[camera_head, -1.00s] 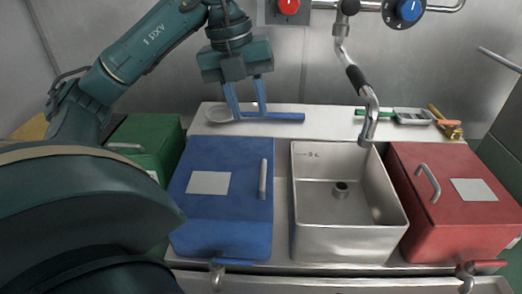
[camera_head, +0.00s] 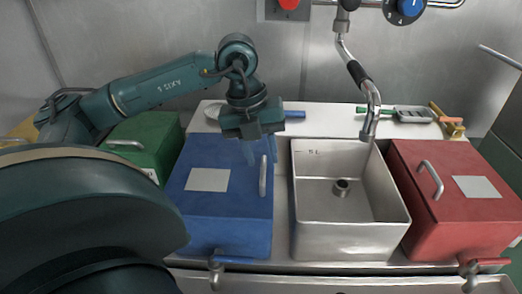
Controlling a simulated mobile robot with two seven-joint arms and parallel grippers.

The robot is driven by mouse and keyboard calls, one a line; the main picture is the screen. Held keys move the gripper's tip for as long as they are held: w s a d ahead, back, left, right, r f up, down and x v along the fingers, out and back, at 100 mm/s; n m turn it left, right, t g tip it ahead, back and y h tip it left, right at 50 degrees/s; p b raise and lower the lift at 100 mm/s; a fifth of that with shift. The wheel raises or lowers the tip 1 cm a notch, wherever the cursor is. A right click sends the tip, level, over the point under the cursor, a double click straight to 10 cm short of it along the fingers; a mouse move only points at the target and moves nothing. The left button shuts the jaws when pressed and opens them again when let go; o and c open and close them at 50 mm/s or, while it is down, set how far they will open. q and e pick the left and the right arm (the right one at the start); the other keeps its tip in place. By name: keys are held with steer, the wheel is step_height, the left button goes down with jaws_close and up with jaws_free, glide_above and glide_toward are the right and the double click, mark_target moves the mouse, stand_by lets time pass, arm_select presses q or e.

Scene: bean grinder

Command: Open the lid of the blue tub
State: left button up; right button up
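The blue tub (camera_head: 222,225) stands left of the sink with its blue lid closed on top. The lid carries a pale blank label (camera_head: 208,180) and a grey bar handle (camera_head: 263,176) near its right edge. My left gripper (camera_head: 260,151) is above the far right part of the lid, near the handle's far end. Its blue fingers point down and look apart, with nothing seen between them. Whether they touch the handle cannot be told. My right gripper is not in view.
A steel sink (camera_head: 343,238) adjoins the tub on the right, below a tap (camera_head: 369,118). A red tub (camera_head: 455,205) stands further right and a green tub (camera_head: 147,135) at left. Small tools (camera_head: 412,114) lie on the back ledge.

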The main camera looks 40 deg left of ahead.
arm_select(q)
jaws_close()
stand_by(0.3)
steer(key=shift+r, duration=0.15)
